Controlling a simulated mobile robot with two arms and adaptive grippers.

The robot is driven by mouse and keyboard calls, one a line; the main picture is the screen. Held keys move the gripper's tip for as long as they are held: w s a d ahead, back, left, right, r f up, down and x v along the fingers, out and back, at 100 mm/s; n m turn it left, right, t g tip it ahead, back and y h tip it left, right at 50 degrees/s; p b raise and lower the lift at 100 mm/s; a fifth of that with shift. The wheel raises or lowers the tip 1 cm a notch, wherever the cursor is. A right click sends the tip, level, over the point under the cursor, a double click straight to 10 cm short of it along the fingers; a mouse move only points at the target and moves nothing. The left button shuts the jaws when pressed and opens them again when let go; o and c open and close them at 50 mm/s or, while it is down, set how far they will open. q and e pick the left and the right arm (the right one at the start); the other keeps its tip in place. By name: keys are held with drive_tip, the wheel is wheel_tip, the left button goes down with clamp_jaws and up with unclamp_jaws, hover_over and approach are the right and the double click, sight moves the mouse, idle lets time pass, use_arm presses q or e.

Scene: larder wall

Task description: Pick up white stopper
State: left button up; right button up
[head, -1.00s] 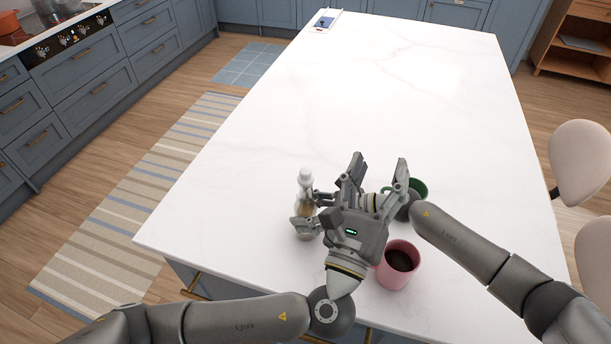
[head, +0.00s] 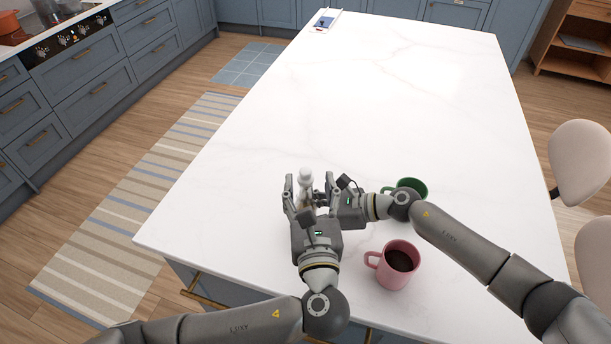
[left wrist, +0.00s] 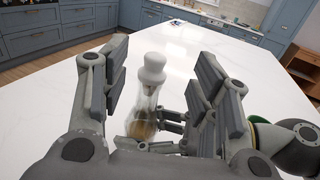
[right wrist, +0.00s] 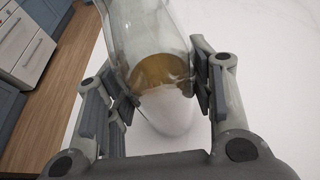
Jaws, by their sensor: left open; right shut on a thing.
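The white stopper (head: 305,175) sits in the top of a clear glass bottle; it also shows in the left wrist view (left wrist: 152,68). My right gripper (right wrist: 165,80) is shut on the bottle's lower body from the right. The head view hides most of the bottle behind my grippers.
A pink mug (head: 397,268) with dark liquid stands in front of my right arm. A green mug (head: 413,186) is partly hidden behind that arm. The white counter (head: 400,90) is clear beyond.

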sight(306, 176)
use_arm(q)
drive_tip(key=w, duration=0.3)
drive_tip(key=w+a, duration=0.1)
drive_tip(key=w, duration=0.1)
drive_tip(key=shift+w+f, duration=0.15)
drive_tip(key=shift+f, duration=0.1)
drive_tip(key=c, duration=0.9)
